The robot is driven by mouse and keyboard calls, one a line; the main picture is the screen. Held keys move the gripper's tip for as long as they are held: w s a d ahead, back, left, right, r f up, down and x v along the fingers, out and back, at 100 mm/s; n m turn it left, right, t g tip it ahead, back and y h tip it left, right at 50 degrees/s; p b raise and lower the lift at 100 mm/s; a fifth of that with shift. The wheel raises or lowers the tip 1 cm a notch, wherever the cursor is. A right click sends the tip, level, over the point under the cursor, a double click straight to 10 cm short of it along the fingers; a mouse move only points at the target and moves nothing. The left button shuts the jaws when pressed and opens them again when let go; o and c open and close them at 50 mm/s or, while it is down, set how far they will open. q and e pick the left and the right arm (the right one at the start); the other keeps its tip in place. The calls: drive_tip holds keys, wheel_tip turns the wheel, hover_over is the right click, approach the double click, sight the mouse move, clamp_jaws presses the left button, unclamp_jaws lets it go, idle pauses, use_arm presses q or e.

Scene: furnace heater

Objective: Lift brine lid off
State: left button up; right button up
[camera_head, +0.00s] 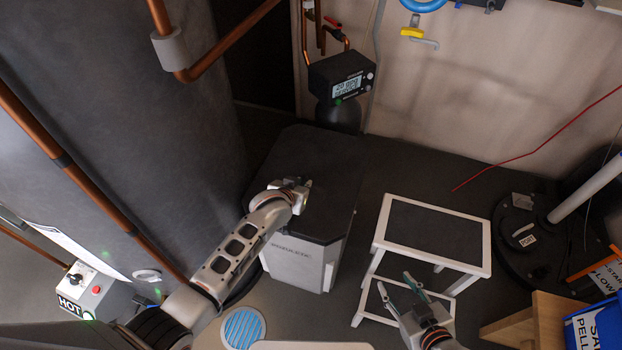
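The brine tank is a pale grey cabinet (298,264) standing left of the middle, and its dark flat brine lid (325,165) covers the top. My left gripper (303,188) is over the left part of the lid. Its fingers are small and foreshortened, so I cannot tell whether they are open or whether they touch the lid. My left arm hides part of the cabinet's left side. My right gripper (394,280) is open and empty, with its two fingers apart, in front of the white stand and right of the cabinet.
A white stand with a dark top (427,230) is to the right. A black valve head with a display (342,86) is behind the lid. A large grey cylinder (170,140) with copper pipes is on the left. A round black cover (515,230) is at the far right.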

use_arm(q)
clamp_jaws()
drive_tip(key=shift+w+r, duration=0.1)
drive_tip(key=shift+r, duration=0.25)
drive_tip(key=shift+r+p, duration=0.5)
drive_tip(key=shift+p, duration=0.1)
drive_tip(key=shift+r+p, duration=0.35)
drive_tip(key=shift+r, duration=0.05)
use_arm(e)
drive_tip(key=r, duration=0.1)
drive_tip(key=w+r, duration=0.1)
drive_tip(key=r, duration=0.1)
drive_tip(key=shift+w, duration=0.1)
use_arm(q)
drive_tip(key=shift+r+p, duration=0.3)
drive_tip(key=shift+p, duration=0.1)
use_arm(e)
drive_tip(key=shift+r, duration=0.25)
